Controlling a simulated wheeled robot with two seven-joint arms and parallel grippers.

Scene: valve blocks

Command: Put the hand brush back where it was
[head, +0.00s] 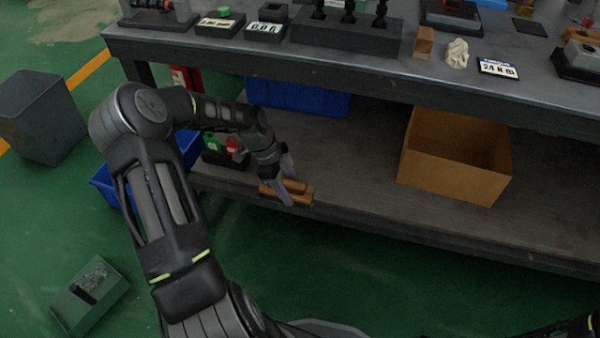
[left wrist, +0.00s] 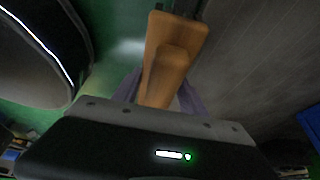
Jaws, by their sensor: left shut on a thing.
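The hand brush (head: 298,187) has an orange-brown wooden back and handle. It is at the front edge of the lower shelf (head: 350,190), towards the left. My left gripper (head: 287,186) reaches down over the shelf edge and is shut on the hand brush. In the left wrist view the hand brush (left wrist: 168,62) sticks out between the fingers, with green floor on one side and the grey shelf on the other. The bristles are hidden, and I cannot tell whether the brush touches the shelf. The right gripper is not in view.
A cardboard box (head: 455,160) stands on the lower shelf at right. A blue bin (head: 298,96) is at the back, and a caddy with bottles (head: 225,150) is left of my gripper. The tabletop (head: 380,72) overhangs the shelf. The shelf between brush and box is clear.

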